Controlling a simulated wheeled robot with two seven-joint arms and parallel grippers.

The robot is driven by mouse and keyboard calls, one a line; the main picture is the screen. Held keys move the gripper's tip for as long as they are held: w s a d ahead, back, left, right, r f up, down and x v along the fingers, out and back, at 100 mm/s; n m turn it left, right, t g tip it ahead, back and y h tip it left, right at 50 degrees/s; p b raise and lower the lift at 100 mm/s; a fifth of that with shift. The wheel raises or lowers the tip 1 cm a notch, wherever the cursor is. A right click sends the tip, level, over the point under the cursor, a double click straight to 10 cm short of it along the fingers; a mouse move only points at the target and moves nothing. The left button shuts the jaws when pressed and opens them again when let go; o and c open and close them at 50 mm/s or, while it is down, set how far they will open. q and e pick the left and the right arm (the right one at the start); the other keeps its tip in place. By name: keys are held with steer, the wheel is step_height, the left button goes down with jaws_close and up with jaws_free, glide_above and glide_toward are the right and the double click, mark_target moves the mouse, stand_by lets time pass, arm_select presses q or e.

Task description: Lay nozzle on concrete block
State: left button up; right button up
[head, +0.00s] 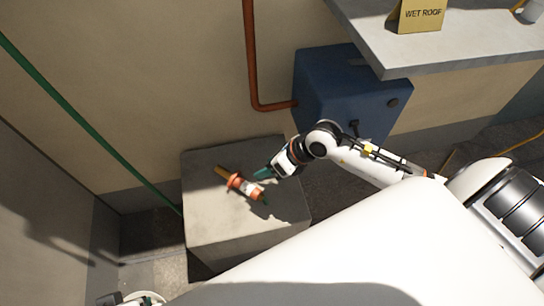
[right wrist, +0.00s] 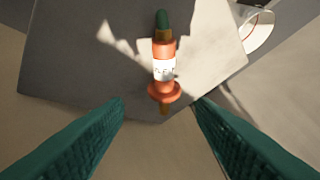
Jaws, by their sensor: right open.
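The nozzle (head: 246,186) has an orange and white body, a brass end and a dark green tip. It appears to lie on its side on top of the grey concrete block (head: 205,222). In the right wrist view the nozzle (right wrist: 163,68) has its green tip pointing up the picture and its brass end near a corner of the block (right wrist: 70,60). My right gripper (right wrist: 159,101) is open, its teal fingers spread on either side of the nozzle's brass end and apart from it. In the head view the right gripper (head: 264,174) is close by the nozzle.
A blue box (head: 325,85) stands behind the block, with a copper pipe (head: 251,50) running up the wall. A ledge (head: 420,55) bears a yellow sign (head: 421,14) at the upper right. A green hose (head: 80,117) hangs at left.

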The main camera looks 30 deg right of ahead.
steer(key=w+a+r+m+t+y, duration=0.1)
steer(key=a+r+m+t+y, duration=0.3)
steer(key=r, duration=0.3)
steer(key=a+r+m+t+y, duration=0.3)
steer(key=a+r, duration=0.1)
steer(key=r, duration=0.4)
steer(key=w+d+r+m+t+h, duration=0.2)
steer(key=d+r+m+t+h, duration=0.4)
steer(key=m, duration=0.6)
steer(key=s+d+f+m+g+h, duration=0.4)
steer(key=d+f+m+h, duration=0.6)
steer(key=m, duration=0.6)
steer(key=s+a+f+m+g+y, duration=0.1)
steer(key=s+a+f+m+g, duration=0.1)
steer(key=s+f+g, duration=0.3)
steer(key=s+a+f+m+g+y, duration=0.1)
steer(key=s+a+f+g, duration=0.4)
steer(key=s, duration=0.5)
steer(key=shift+a+f+m+y, duration=0.2)
steer(key=shift+m+y, duration=0.2)
steer(key=shift+y, duration=0.3)
